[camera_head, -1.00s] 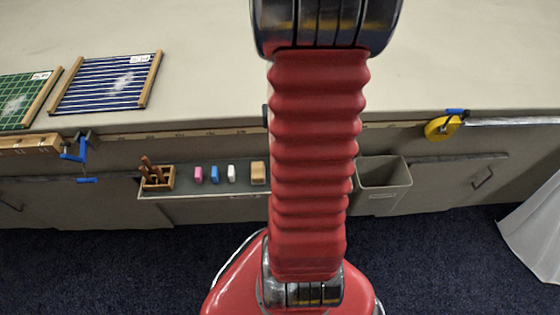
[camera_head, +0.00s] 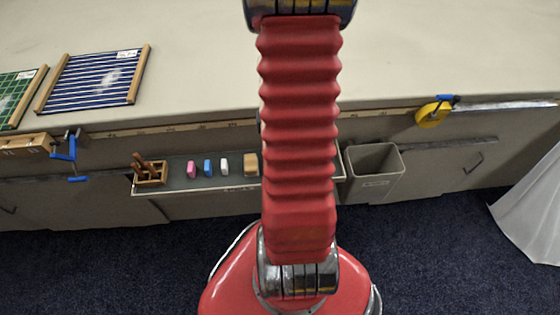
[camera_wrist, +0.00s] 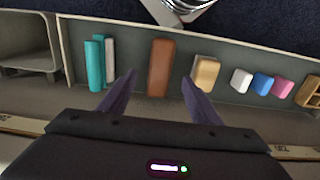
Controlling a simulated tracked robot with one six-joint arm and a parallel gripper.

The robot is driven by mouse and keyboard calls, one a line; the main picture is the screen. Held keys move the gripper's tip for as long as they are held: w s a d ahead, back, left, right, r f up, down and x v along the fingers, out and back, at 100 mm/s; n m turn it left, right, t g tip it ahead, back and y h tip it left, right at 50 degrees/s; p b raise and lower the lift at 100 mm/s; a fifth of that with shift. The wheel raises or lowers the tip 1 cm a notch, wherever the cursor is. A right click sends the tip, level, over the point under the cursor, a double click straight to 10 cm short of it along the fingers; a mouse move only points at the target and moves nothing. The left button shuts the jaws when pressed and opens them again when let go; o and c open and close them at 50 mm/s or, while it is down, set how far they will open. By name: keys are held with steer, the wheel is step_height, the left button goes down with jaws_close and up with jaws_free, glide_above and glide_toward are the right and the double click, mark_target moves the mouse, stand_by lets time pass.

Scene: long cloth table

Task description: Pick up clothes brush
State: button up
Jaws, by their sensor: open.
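The clothes brush looks to be the long brown piece (camera_wrist: 160,68) lying in the grey tray (camera_wrist: 130,88) in the wrist view. Its bristles do not show. In the head view it is hidden behind my red arm. My gripper (camera_wrist: 160,77) is open and empty in the wrist view. The fingertips appear on either side of the brush's near end, with gaps on both sides. How high they are above the tray is hard to tell. My gripper is out of sight in the head view.
Teal and white pieces (camera_wrist: 95,65) lie left of the brush; a tan block (camera_wrist: 206,72) is close on its right. White, blue and pink blocks (camera_head: 208,167) and a wooden holder (camera_head: 150,174) are farther along. A grey bin (camera_head: 372,175) adjoins the tray. The table edge is above.

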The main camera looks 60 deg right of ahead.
steer(key=shift+f, duration=1.5)
steer(key=shift+w+d+f, duration=0.1)
steer(key=shift+w+f, duration=0.05)
steer(key=shift+f, duration=2.5)
steer(key=c, duration=1.2)
